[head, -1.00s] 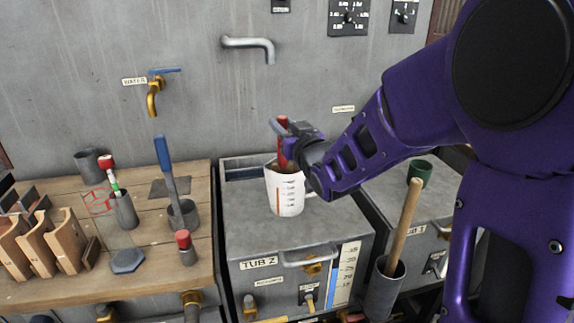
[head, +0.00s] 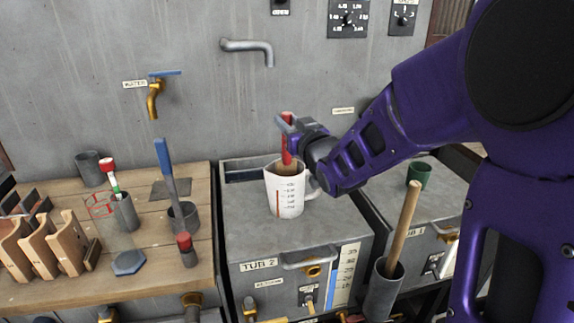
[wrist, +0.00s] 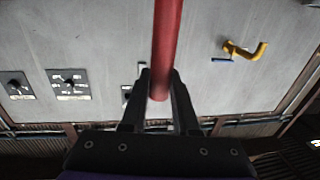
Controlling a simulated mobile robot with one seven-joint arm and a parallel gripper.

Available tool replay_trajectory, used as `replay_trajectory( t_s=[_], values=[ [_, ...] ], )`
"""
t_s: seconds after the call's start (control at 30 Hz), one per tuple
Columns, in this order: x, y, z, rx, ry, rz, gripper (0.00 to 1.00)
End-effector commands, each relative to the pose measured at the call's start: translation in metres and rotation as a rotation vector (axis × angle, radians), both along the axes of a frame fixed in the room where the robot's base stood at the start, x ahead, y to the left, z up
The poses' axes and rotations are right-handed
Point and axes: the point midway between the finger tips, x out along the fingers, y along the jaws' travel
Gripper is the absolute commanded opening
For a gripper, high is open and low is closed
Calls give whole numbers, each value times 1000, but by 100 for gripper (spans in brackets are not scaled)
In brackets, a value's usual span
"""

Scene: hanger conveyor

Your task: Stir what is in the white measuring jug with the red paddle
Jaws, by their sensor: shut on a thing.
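The white measuring jug (head: 287,197) stands upright on the lid of Tub 2, its handle to the right. Something brownish shows inside its mouth. My gripper (head: 287,128) is above the jug and shut on the red paddle (head: 286,148). The paddle is close to upright, and its lower end goes down into the jug, where it is hidden. In the wrist view the red shaft (wrist: 166,45) runs between the two dark fingers of my gripper (wrist: 160,90).
Tub 2's lid (head: 245,225) is clear around the jug. A grey holder (head: 384,290) with a wooden-handled tool stands at front right. The wooden bench (head: 150,265) at left holds several tools and cups. A spout (head: 247,46) is on the wall.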

Motion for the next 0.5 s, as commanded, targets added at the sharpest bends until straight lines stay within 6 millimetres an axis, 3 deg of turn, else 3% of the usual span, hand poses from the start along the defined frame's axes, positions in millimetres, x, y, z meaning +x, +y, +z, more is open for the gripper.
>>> replay_trajectory(
  t_s=[0.03,0.5],
  values=[
    [0,0,10,0,-3,0,0],
    [0,0,58,0,-3,0,0]
  ],
)
